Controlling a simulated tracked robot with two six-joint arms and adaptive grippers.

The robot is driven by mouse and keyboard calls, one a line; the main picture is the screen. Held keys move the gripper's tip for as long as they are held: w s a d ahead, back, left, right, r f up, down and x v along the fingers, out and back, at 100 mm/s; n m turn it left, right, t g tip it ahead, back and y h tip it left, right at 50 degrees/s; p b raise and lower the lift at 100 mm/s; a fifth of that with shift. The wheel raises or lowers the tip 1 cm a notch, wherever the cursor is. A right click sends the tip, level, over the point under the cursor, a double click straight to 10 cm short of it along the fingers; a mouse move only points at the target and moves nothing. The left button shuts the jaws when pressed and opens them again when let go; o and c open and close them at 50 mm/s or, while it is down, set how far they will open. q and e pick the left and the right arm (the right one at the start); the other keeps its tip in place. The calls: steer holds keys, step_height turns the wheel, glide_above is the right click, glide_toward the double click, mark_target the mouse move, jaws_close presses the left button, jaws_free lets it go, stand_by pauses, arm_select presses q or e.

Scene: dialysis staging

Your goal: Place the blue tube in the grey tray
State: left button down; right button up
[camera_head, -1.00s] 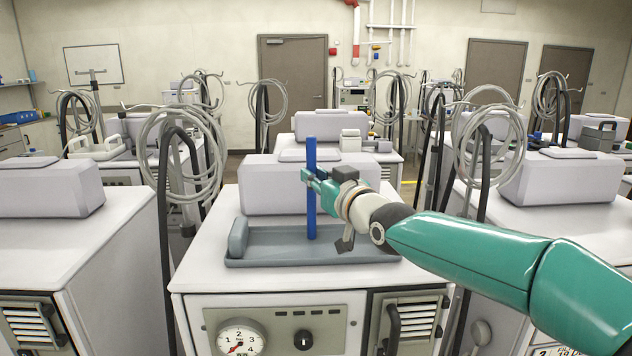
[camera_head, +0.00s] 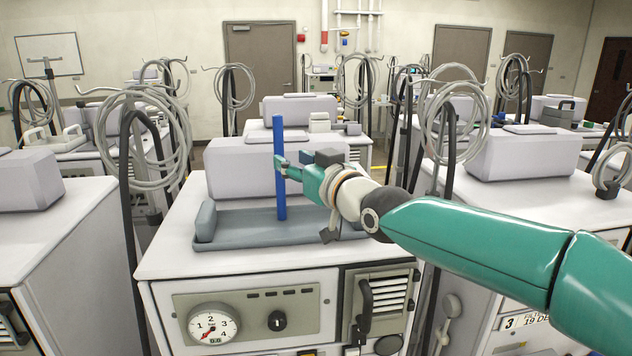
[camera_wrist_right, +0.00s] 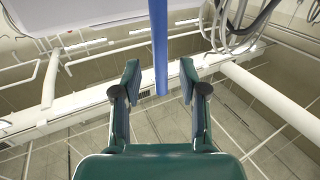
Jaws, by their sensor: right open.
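The blue tube (camera_head: 280,185) stands upright in the head view, its lower end over the floor of the grey tray (camera_head: 225,238) and seemingly resting in it. The tray lies on top of the white machine in the middle. My right gripper (camera_head: 284,168) is open at about the tube's mid-height, coming from the right. In the right wrist view the tube (camera_wrist_right: 159,50) shows between the two spread fingers (camera_wrist_right: 160,82), with a gap on each side. My left gripper is not in view.
A pale box-shaped unit (camera_head: 230,170) stands behind the tray on the same machine. Coiled grey hoses (camera_head: 140,145) on a stand rise to the left. Another white machine (camera_head: 545,190) stands to the right. The machine top left of the tray is clear.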

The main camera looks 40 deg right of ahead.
steer(key=s+b, duration=0.2)
steer(key=s, duration=0.5)
steer(key=shift+s+a, duration=0.2)
steer(key=shift+a, duration=0.15)
steer(key=shift+f, duration=0.1)
